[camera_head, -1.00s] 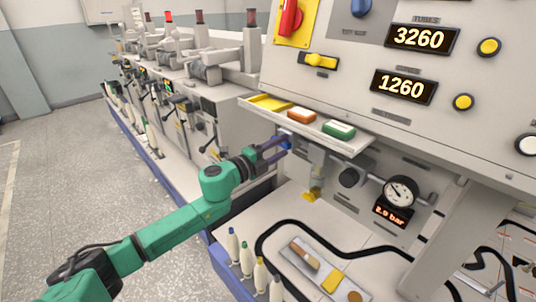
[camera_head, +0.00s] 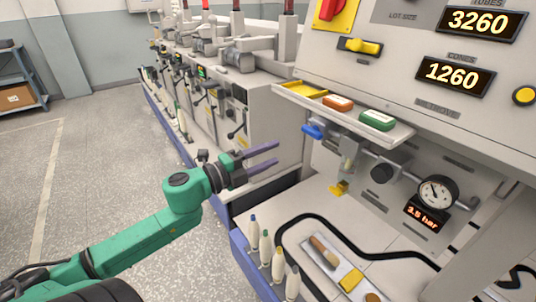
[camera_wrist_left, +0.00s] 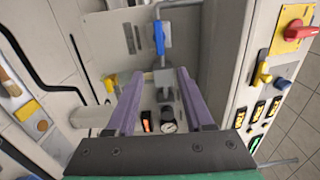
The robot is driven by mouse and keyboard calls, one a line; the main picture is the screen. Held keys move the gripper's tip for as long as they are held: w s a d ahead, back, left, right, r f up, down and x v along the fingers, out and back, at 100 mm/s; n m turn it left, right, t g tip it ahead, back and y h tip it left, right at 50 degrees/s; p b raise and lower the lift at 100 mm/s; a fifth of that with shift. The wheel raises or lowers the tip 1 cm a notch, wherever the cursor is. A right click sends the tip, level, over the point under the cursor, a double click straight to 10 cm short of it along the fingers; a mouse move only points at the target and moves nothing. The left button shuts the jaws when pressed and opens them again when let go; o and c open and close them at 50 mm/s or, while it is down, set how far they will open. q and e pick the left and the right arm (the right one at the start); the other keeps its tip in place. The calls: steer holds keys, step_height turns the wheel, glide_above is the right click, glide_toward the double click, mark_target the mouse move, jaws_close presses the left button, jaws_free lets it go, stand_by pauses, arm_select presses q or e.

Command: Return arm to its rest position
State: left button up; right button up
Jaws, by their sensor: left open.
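My left arm is green and comes in from the lower left in the head view. Its gripper (camera_head: 277,156) has two purple fingers, parted and empty, left of the panel and apart from it. In the left wrist view the fingers (camera_wrist_left: 160,100) show with nothing between them. A blue valve handle (camera_head: 314,131) is on a pipe under the small shelf; it also shows in the left wrist view (camera_wrist_left: 159,38), beyond the fingers. A gauge (camera_head: 437,192) sits right of it, above a display (camera_head: 427,216) reading about 2.5 bar. My right gripper is not seen.
A shelf (camera_head: 398,139) with yellow, orange and green items juts from the panel. Several bobbins (camera_head: 265,249) stand along the front edge. A tray (camera_head: 322,266) with a brush lies on the worktop. The floor (camera_head: 110,190) to the left is clear.

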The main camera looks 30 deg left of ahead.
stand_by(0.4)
arm_select(q)
steer(key=s+a+f+n+g+y+p, duration=0.15)
steer(key=a+f+n+y+p, duration=0.25)
steer(key=a+f+n+y, duration=0.9)
steer(key=s+a+f+n+g+h+p, duration=0.1)
steer(key=s+a+f+g+h, duration=0.15)
steer(key=f, duration=0.65)
steer(key=s+a+f+g+h+p, duration=0.1)
steer(key=s+a+f+g, duration=0.2)
steer(key=f, duration=0.6)
steer(key=s+d+f+n+g+p, duration=0.15)
steer(key=s+d+f, duration=0.25)
steer(key=s+f, duration=0.4)
steer(key=s+d+f+n+g+p, duration=0.1)
steer(key=s+d+f+n+g, duration=0.25)
steer(key=s+f, duration=0.5)
steer(key=s+d+f+g+h+p, duration=0.1)
steer(key=s+d+f, duration=0.2)
steer(key=s+d, duration=0.3)
steer(key=s+d+f+n+g+h+p, duration=0.1)
steer(key=s+d+f+g, duration=0.1)
steer(key=s+d, duration=0.5)
steer(key=shift+s+f+g+h, duration=0.3)
steer(key=shift+s+f+h, duration=0.1)
steer(key=shift+f, duration=0.4)
